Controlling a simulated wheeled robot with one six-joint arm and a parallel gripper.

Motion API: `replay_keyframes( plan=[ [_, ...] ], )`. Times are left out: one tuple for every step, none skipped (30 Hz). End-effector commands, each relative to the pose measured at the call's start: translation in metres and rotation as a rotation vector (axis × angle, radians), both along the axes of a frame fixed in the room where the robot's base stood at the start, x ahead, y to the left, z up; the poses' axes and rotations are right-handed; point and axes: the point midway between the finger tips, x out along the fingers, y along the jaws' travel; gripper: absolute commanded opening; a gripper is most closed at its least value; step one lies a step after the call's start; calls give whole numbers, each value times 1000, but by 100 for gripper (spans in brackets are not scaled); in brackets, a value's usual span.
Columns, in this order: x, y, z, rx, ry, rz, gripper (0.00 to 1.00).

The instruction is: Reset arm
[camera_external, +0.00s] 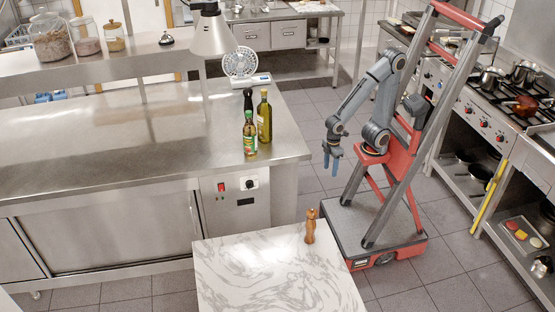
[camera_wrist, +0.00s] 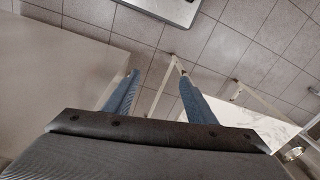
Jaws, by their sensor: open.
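My gripper (camera_external: 332,158) hangs from my arm beside the red frame, fingers pointing down, over the floor to the right of the steel counter (camera_external: 120,140). Its two blue fingers are apart with nothing between them. In the wrist view my gripper (camera_wrist: 159,75) is also open and empty, with tiled floor beyond the fingertips. My arm is bent at the elbow and touches nothing that I can see.
A dark green bottle (camera_external: 264,118) and a smaller sauce bottle (camera_external: 250,137) stand near the counter's right end. A wooden mill (camera_external: 310,226) stands on the marble table (camera_external: 270,275). A stove (camera_external: 490,115) is at right. Tiled floor (camera_external: 312,190) lies open between.

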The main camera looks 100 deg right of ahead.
Motion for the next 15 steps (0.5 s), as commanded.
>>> replay_keyframes(
  plan=[
    [-4, -1, 3, 0, 0, 0, 51],
    [-7, -1, 5, 0, 3, 0, 51],
    [-11, -2, 8, 0, 6, 0, 51],
    [-13, -2, 9, -1, 10, 0, 51],
    [-16, -3, 11, -2, 12, 0, 51],
    [-20, -4, 13, -3, 16, -1, 51],
    [-22, -5, 16, -3, 20, -3, 51],
    [-22, -7, 19, -6, 23, -10, 51],
    [-22, -8, 22, -8, 23, -16, 51],
    [-21, -10, 24, -8, 22, -20, 51],
    [-21, -11, 25, -9, 22, -25, 51],
    [-20, -13, 28, -11, 22, -31, 51],
    [-20, -15, 29, -13, 23, -35, 51],
    [-20, -16, 31, -14, 23, -40, 51],
    [-19, -18, 33, -15, 22, -46, 51]
  ],
)
